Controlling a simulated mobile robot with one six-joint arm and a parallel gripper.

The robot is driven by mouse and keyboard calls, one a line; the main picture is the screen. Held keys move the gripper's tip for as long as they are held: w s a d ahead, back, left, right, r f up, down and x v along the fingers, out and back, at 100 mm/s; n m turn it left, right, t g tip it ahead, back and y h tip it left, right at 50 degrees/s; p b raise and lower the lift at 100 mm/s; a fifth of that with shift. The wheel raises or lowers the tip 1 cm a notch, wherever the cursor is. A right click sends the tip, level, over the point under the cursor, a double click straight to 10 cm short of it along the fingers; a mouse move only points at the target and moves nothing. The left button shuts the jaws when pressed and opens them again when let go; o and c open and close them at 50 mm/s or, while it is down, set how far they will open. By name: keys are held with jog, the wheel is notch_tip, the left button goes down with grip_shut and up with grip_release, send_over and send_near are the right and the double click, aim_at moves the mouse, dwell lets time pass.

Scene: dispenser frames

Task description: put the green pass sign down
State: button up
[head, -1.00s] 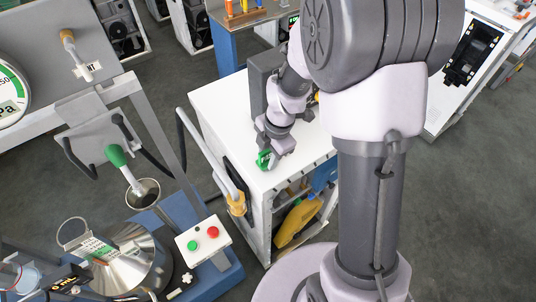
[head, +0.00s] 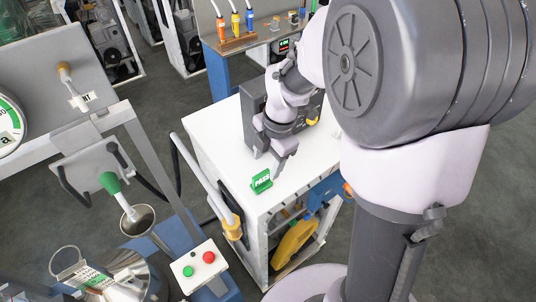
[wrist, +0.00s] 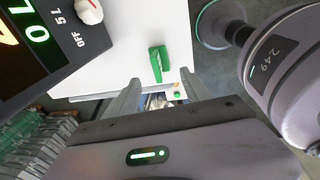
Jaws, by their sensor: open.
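The green pass sign (head: 261,181) stands on the white top of the cabinet (head: 213,143), near its front edge, with the word PASS facing the head camera. In the wrist view the sign (wrist: 159,63) shows from above as a green angled piece on the white top, ahead of the fingertips and apart from them. My gripper (head: 276,160) is open and empty, just behind and to the right of the sign. In the wrist view its two fingers (wrist: 159,90) are spread apart with nothing between them.
A grey device (head: 254,117) with a display and a knob (wrist: 89,11) stands on the cabinet top close to my arm. A blue-framed machine with a red button (head: 209,257) is at the left.

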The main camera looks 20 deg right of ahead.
jog(key=s+a+r+m+t, duration=0.2)
jog(key=s+r+m, duration=0.4)
jog(key=r+m, duration=0.4)
jog(key=s+a+r+m+t, duration=0.1)
jog(key=s+r+m, duration=0.1)
jog(key=s+m, duration=0.3)
jog(key=s+a+r+m+t, duration=0.1)
jog(key=s+m, duration=0.4)
jog(key=m, duration=0.6)
jog(key=shift+s+a+r+t, duration=0.3)
jog(key=shift+s+a+r, duration=0.1)
jog(key=shift+r, duration=0.3)
